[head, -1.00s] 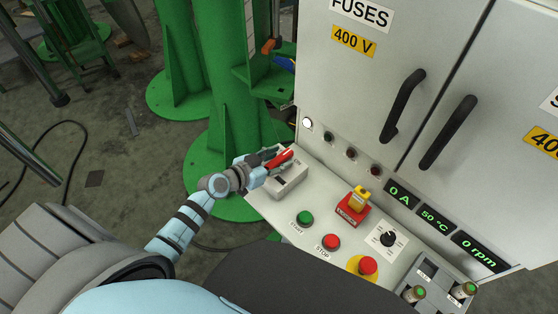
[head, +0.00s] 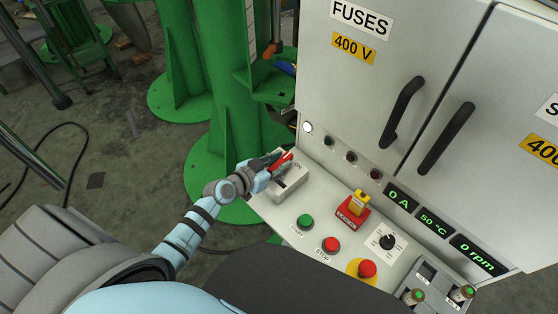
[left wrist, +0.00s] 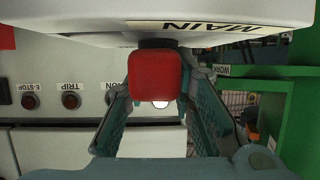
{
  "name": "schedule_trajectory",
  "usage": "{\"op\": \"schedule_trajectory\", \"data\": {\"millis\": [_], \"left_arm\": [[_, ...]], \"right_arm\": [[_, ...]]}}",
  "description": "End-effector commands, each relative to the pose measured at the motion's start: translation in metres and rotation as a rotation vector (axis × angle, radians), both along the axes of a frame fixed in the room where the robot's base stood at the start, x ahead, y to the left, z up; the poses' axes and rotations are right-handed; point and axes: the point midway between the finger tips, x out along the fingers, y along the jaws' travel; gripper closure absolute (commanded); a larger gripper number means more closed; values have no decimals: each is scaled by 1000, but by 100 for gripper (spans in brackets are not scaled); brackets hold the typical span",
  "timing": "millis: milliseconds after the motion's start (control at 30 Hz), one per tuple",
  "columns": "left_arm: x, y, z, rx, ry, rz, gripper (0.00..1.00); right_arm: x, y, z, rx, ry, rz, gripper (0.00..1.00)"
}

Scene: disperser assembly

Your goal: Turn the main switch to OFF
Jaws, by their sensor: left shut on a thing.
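The main switch is a grey box (head: 291,185) at the far left corner of the control panel, with a red handle (head: 281,162). An ON label is beside the handle. My left gripper (head: 270,165) is at the handle and shut on it. In the left wrist view the red handle (left wrist: 155,76) sits between the two fingers, under the box face with an upside-down MAIN label (left wrist: 195,27). The handle's far side and the OFF mark are hidden. My right gripper is not in view.
Green START (head: 305,221) and red STOP (head: 331,244) buttons, a red emergency stop (head: 367,268) and a yellow-and-red switch (head: 353,206) stand on the panel nearby. The cabinet (head: 392,90) rises behind. A green column (head: 232,110) stands close to the left.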

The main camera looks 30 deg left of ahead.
Motion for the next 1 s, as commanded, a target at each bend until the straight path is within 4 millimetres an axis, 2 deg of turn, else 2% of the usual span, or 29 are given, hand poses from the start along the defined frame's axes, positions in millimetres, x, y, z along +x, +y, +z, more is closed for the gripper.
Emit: {"op": "schedule_trajectory", "data": {"millis": [267,433,567,733,1000], "left_arm": [[-2,-1,7,-6,11,176,100],[-1,-2,12,-6,11,330,100],[1,-4,12,-11,3,447,100],[2,-5,5,-11,-3,606,100],[3,-4,-1,-8,-7,865,100]], "right_arm": [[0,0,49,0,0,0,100],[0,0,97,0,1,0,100],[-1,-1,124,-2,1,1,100],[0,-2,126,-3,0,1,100],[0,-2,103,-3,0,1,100]]}}
